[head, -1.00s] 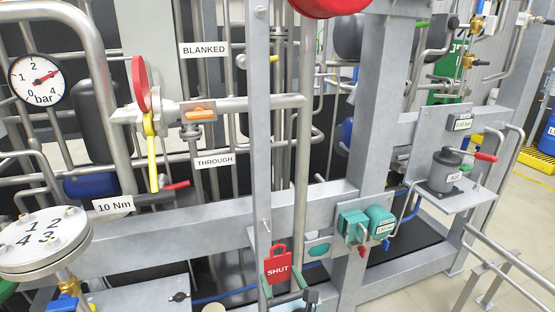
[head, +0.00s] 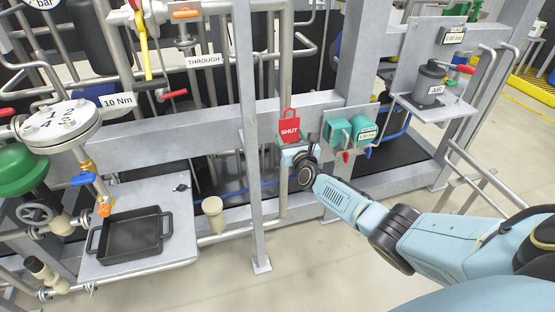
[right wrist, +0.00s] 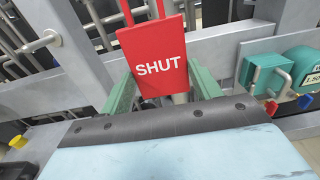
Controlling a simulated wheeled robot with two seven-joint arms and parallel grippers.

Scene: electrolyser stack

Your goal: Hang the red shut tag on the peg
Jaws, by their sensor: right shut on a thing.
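The red tag (head: 290,130), lettered SHUT, has a loop handle on top. It is upright and facing me. My right gripper (head: 289,144) is shut on it low down; in the right wrist view (right wrist: 163,88) its green fingers stand either side of the tag (right wrist: 160,58). A short peg (right wrist: 40,42) with a rounder end sticks out from the grey upright at the left of the right wrist view. The tag is apart from this peg, to its right. My left gripper is out of view.
A grey upright post (head: 249,130) stands left of the tag. Teal boxes (head: 350,131) with small levers sit close on its right. A grey beam (head: 190,132) runs behind. A black tray (head: 130,238) lies lower left, beside a beige cylinder (head: 213,214).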

